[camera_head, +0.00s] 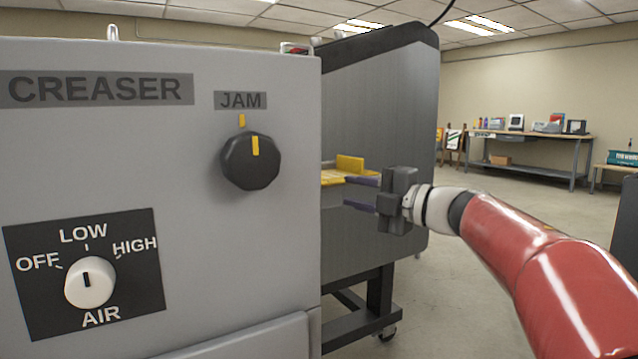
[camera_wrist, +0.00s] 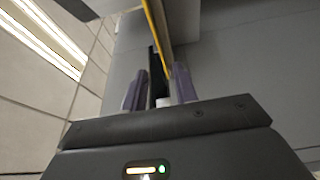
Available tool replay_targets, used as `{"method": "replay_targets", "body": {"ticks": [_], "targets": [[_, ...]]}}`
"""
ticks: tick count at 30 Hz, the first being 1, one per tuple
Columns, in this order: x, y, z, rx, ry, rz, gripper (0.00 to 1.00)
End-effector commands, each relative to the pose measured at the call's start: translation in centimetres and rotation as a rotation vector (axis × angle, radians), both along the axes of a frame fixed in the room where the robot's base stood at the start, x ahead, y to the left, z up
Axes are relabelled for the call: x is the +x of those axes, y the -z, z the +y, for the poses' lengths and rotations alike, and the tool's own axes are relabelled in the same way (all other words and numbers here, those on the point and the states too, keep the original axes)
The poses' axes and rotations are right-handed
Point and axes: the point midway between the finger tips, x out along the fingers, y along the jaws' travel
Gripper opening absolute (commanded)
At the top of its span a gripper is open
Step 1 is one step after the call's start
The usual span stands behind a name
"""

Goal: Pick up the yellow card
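A small yellow piece (camera_head: 350,163) stands up at the side of the grey machine, above a flat yellow surface (camera_head: 332,177). I cannot tell which of these is the card. My gripper (camera_head: 352,194) points left at the machine, with its two purple fingers apart, one above the other. The upper finger is close to the yellow surface; contact cannot be told. In the wrist view, my gripper (camera_wrist: 158,82) shows a gap between its fingers. A thin yellow strip (camera_wrist: 155,30) runs down toward the gap, beside a dark narrow piece. The creaser panel partly hides the yellow parts.
The creaser panel (camera_head: 200,200) with a black jam knob (camera_head: 250,161) and a white air knob (camera_head: 90,282) fills the left. A dark grey machine (camera_head: 385,100) stands behind my gripper. A workbench (camera_head: 530,140) is far right, with open floor before it.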

Motion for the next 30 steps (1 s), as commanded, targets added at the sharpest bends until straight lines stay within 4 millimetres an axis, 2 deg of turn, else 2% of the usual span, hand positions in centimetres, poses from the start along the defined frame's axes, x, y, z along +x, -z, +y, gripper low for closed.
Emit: {"method": "replay_targets", "body": {"ticks": [5, 19, 29, 30], "targets": [[0.3, 0.6, 1.1, -0.036, -0.055, -0.002, 0.29], [3.4, -0.1, 6.4, -0.034, -0.052, -0.002, 0.29], [3.8, -0.1, 7.0, -0.033, -0.050, -0.002, 0.29], [3.8, -0.1, 7.0, -0.033, -0.050, -0.002, 0.25]]}}
